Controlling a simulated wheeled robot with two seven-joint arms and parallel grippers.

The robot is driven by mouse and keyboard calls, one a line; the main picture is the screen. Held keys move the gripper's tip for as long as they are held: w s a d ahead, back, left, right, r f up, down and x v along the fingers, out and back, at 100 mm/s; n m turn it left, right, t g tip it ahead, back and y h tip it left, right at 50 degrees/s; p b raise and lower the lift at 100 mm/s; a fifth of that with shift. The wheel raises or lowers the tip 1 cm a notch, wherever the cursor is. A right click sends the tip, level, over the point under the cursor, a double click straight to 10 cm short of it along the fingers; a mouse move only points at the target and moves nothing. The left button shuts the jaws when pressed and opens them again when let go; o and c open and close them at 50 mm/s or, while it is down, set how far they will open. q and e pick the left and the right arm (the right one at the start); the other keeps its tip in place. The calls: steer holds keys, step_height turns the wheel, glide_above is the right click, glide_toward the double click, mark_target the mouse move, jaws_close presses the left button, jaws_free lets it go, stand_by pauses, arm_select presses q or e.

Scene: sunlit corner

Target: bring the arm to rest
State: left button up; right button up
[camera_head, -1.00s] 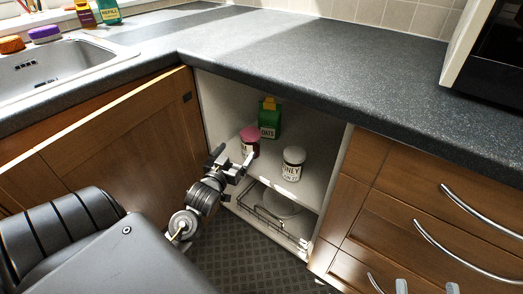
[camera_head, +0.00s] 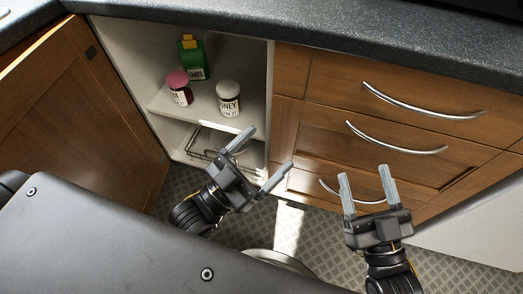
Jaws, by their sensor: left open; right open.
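My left gripper (camera_head: 258,163) is open and empty, in front of the open cupboard's lower right part, with its fingers pointing up and to the right. My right gripper (camera_head: 365,183) is open and empty, in front of the lower drawers, with its fingers pointing up. Neither gripper holds anything. The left arm comes in from below and its upper links are hidden behind my body.
The cupboard shelf (camera_head: 205,113) holds a green oats box (camera_head: 193,62), a pink-lidded jar (camera_head: 179,88) and a white-lidded honey jar (camera_head: 229,99). A wire rack (camera_head: 205,146) sits below. The wooden door (camera_head: 75,120) stands open at left. Drawers with curved handles (camera_head: 420,106) are at right.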

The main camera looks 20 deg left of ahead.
arm_select(q)
steer(key=shift+w+f, duration=0.1)
arm_select(e)
steer(key=shift+r, duration=0.1)
